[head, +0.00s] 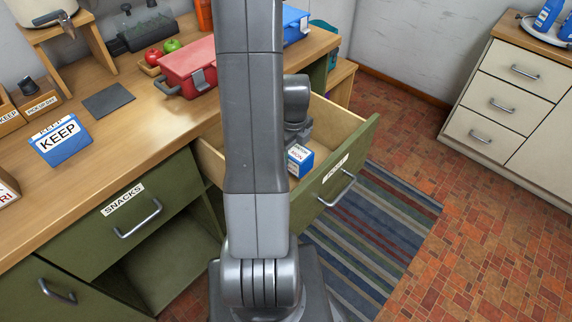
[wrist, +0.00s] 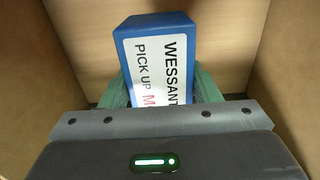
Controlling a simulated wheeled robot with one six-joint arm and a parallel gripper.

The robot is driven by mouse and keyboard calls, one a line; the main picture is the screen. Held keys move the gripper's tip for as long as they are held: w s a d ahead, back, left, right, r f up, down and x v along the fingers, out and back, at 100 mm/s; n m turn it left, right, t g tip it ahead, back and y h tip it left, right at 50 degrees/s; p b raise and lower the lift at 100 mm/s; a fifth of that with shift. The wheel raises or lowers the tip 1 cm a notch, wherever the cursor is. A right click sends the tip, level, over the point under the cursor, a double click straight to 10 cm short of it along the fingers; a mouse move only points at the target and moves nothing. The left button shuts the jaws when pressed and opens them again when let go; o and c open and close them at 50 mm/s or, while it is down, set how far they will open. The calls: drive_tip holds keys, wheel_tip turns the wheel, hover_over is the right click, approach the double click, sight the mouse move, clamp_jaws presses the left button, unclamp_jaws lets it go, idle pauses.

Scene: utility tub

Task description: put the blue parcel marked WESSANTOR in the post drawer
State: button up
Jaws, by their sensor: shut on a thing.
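The blue parcel (wrist: 130,32) has a white label that reads "WESSANT…" and "PICK UP M…" in the wrist view; the rest of the label is hidden by my gripper. My gripper (wrist: 160,88) has its green fingers on either side of the parcel and is shut on it. The head view shows the parcel (head: 300,160) inside the open post drawer (head: 337,178), partly hidden by my arm. The drawer is green-fronted with a pale wooden inside. I cannot tell whether the parcel touches the drawer floor.
A closed drawer labelled SNACKS (head: 123,215) is left of the post drawer. On the counter (head: 150,105) are a blue KEEP box (head: 62,142), a dark mat (head: 108,99) and a red case (head: 188,68). A striped rug (head: 385,215) lies on the floor.

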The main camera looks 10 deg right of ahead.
sight(292, 165)
drive_tip(key=shift+f, duration=3.15)
drive_tip(key=shift+f+b, duration=0.1)
drive_tip(key=shift+b, duration=0.2)
drive_tip(key=o, duration=1.1)
wheel_tip(292, 165, up, 12)
drive_tip(key=shift+r+p, duration=0.1)
drive_tip(key=shift+p, duration=0.6)
